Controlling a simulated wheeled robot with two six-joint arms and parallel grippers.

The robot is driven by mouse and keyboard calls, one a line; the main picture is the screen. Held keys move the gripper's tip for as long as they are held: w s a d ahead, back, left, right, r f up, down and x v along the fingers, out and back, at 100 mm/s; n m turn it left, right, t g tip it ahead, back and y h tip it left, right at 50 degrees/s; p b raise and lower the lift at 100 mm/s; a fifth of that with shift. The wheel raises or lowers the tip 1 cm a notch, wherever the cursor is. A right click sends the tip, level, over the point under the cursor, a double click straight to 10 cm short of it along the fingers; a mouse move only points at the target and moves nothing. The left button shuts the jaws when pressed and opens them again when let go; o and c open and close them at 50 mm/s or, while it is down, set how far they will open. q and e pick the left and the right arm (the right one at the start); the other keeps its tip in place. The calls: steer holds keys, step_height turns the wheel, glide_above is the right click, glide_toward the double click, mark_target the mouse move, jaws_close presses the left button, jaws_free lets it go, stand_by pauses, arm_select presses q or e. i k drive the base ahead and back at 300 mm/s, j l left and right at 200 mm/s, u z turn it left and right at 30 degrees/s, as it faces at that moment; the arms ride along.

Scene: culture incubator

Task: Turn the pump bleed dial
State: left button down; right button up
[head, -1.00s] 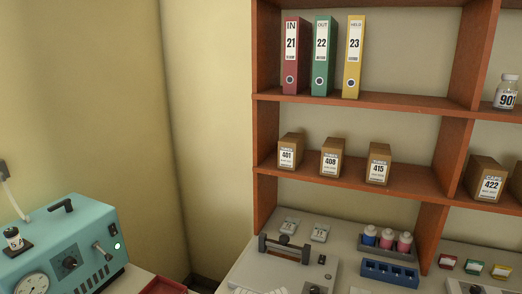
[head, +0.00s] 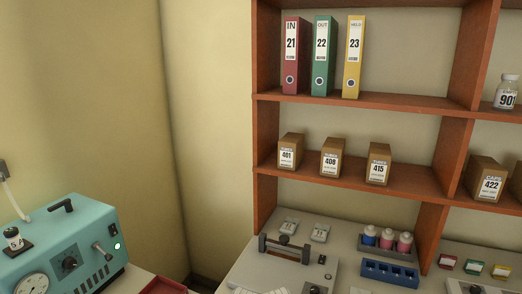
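A teal pump box (head: 66,246) stands at the lower left in the head view, partly cut off by the frame edge. A small jar with a dark top (head: 13,238) stands on a dark pad on top of the box. I cannot read which control is the bleed dial. Neither gripper is in view.
A red tray (head: 165,286) lies beside the pump. Orange shelves (head: 360,103) hold binders and boxes.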

mark_target(70, 262)
steer(key=u, duration=0.45)
steer(key=l+u, duration=0.1)
steer(key=u, duration=0.35)
steer(key=k+u, duration=0.1)
steer(key=u, duration=0.3)
steer(key=l+u, duration=0.1)
steer(key=u, duration=0.35)
steer(key=l+z, duration=0.1)
steer(key=z, duration=0.3)
steer(key=l+z, duration=0.1)
steer(key=z, duration=0.25)
steer(key=l+z, duration=0.15)
steer(key=z, duration=0.25)
steer(key=k, duration=0.05)
